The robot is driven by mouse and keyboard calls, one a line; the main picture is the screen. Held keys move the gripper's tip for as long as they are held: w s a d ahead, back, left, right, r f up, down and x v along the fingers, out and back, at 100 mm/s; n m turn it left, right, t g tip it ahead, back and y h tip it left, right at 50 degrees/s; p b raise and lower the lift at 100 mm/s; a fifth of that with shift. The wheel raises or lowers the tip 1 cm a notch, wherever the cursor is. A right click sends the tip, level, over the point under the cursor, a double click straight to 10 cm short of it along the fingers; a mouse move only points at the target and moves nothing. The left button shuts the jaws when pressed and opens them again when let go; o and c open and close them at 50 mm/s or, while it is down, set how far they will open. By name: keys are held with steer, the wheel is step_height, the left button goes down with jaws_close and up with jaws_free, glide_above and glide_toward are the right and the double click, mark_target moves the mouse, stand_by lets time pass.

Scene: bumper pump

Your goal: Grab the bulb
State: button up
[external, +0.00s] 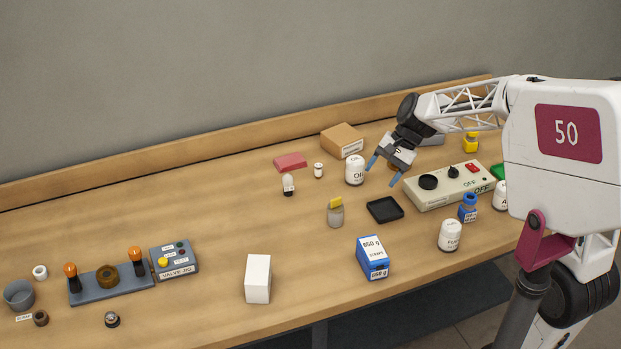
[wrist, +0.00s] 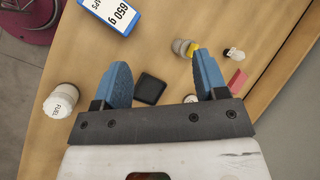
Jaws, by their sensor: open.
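A small white bulb with a dark base (external: 288,185) stands on the table left of centre, just in front of a red block. It also appears in the wrist view (wrist: 235,54), at the upper right beyond the right finger. My gripper (external: 383,171) is open and empty, with blue fingers pointing down above the table, well to the right of the bulb. In the wrist view, my open fingers (wrist: 163,68) have nothing held between them, and a black tray shows below. Two orange bulbs (external: 70,270) stand on a grey holder at the far left.
A white can (external: 355,171) stands close left of my gripper. A jar with a yellow lid (external: 336,214), a black tray (external: 385,209), a blue box (external: 373,258) and a control box (external: 452,186) surround it. Table left of the bulb is clear.

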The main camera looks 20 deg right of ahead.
steer(key=w+a+f+m+y, duration=0.2)
steer(key=w+f+m, duration=0.1)
steer(key=w, duration=0.5)
steer(key=w+a+f+m+y, duration=0.2)
steer(key=w+a+f, duration=0.15)
steer(key=w, duration=0.45)
steer(key=m+t+y, duration=0.1)
steer(key=m+y, duration=0.2)
steer(key=m, duration=0.3)
glide_toward(287, 175)
steer(key=shift+s+a+f, duration=0.15)
steer(key=shift+a+f, duration=0.7)
steer(key=shift+a, duration=0.1)
steer(key=shift+x, duration=1.25)
steer(key=shift+w+x, duration=0.1)
steer(key=shift+x, duration=1.2)
steer(key=shift+w+x, duration=0.15)
steer(key=shift+x, duration=1.2)
steer(key=c, duration=1)
